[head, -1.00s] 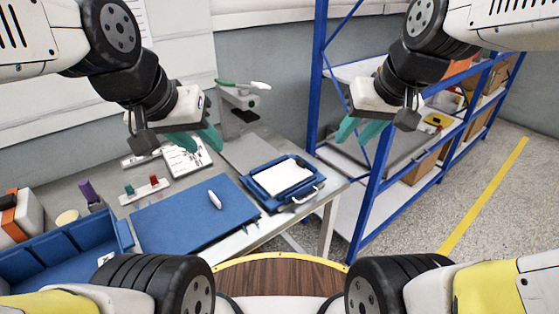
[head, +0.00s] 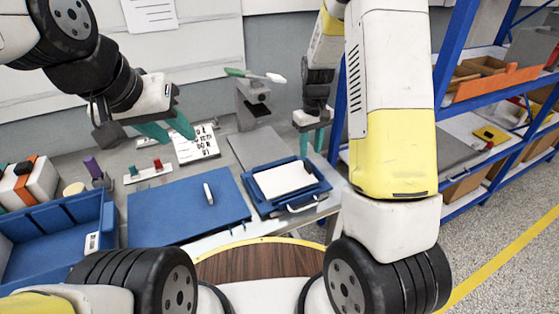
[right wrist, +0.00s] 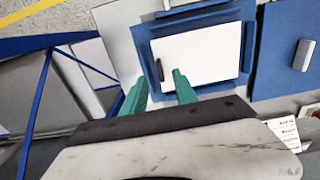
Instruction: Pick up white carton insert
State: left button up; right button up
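The white carton insert (head: 284,179) appears to be the flat white panel lying in the blue case (head: 256,199) at the right part of the bench. It also shows in the right wrist view (right wrist: 199,56), ahead of the fingers. My right gripper (head: 312,142) is open and empty, above and behind the case's far right corner, apart from the insert. Its teal fingers (right wrist: 160,88) are spread in the right wrist view. My left gripper (head: 168,130) is open and empty, above the back left of the bench.
A blue mat (head: 165,213) with a small white device (head: 208,194) lies left of the case. A grey stand (head: 254,100) rises behind it. A blue bin (head: 55,245) is at far left. Blue shelving (head: 455,55) stands right. My right forearm hides part of the bench's right side.

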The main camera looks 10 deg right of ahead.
aim_at(309, 166)
notch_tip(309, 166, down, 7)
jog(key=shift+w, duration=0.15)
grip_shut()
